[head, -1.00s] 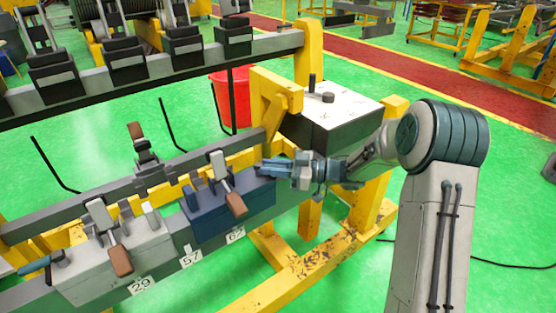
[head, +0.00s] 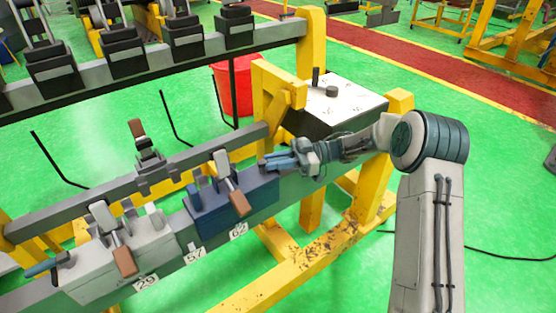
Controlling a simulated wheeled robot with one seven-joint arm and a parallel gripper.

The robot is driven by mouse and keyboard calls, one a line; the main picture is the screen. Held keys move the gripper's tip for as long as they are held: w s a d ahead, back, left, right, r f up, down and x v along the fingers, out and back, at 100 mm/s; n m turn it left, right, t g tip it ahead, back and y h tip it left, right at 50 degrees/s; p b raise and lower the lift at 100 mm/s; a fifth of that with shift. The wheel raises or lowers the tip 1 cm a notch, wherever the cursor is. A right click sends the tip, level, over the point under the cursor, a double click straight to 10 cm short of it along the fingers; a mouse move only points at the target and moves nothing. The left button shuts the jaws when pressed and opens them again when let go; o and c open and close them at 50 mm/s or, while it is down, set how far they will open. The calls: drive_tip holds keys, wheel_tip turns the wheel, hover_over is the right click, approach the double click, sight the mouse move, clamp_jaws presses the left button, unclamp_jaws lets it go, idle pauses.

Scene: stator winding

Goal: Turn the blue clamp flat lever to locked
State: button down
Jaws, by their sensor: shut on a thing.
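The blue clamp (head: 248,203) sits on the grey beam near the middle of the head view. It carries a tilted lever with a pale plate and brown handle (head: 238,204). The dark tip of its flat lever (head: 264,165) shows at the top right of the clamp. My gripper (head: 272,163) reaches in from the right, just above the clamp's right end. Its fingers are shut on the flat lever and hide most of it. The lever's exact angle cannot be told.
A grey clamp (head: 95,268) with a brown-handled lever stands on the beam to the left. Number labels (head: 195,254) line the beam. A white-topped box (head: 345,100) and yellow posts (head: 398,110) stand behind and beside my arm. A red bucket (head: 238,90) is behind.

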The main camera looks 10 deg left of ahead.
drive_tip(key=shift+a+r, duration=0.1)
drive_tip(key=c, duration=1.4)
unclamp_jaws()
drive_tip(key=shift+s+a, duration=0.15)
drive_tip(key=shift+o, duration=0.2)
drive_tip(key=shift+d, duration=0.2)
drive_tip(key=v, duration=0.7)
